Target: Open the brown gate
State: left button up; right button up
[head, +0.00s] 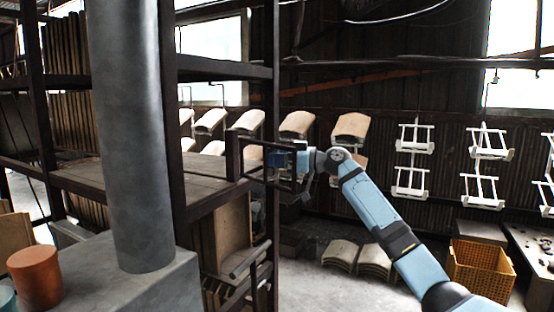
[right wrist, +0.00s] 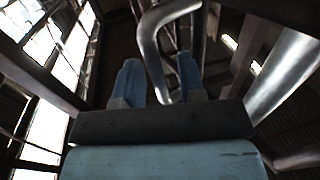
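A dark brown, open rectangular metal frame (head: 234,157), which seems to be part of the gate, stands at the shelf post near the picture's middle. My right gripper (head: 281,160) is at this frame, reaching in from the right, and is partly hidden by its bars. In the right wrist view, the two blue fingers (right wrist: 158,85) stand apart. A bent, shiny metal tube (right wrist: 152,47) runs down between or just beyond them; contact cannot be told. My left gripper is not in view.
A thick grey column (head: 130,140) and an orange cylinder (head: 35,278) stand at left. Dark shelves (head: 105,172) lie behind the column. White frames (head: 489,142) hang at right, above a yellow crate (head: 480,270). Curved pieces (head: 341,254) lie on the floor.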

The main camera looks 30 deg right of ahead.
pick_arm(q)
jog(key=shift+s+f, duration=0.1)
pick_arm(e)
jog(key=shift+s+d, duration=0.15)
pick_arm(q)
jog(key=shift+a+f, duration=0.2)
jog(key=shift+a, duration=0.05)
pick_arm(e)
jog(key=v, duration=1.3)
jog(key=shift+d, duration=0.2)
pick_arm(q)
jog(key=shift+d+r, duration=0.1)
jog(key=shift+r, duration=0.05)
pick_arm(e)
jog(key=shift+a+f, duration=0.1)
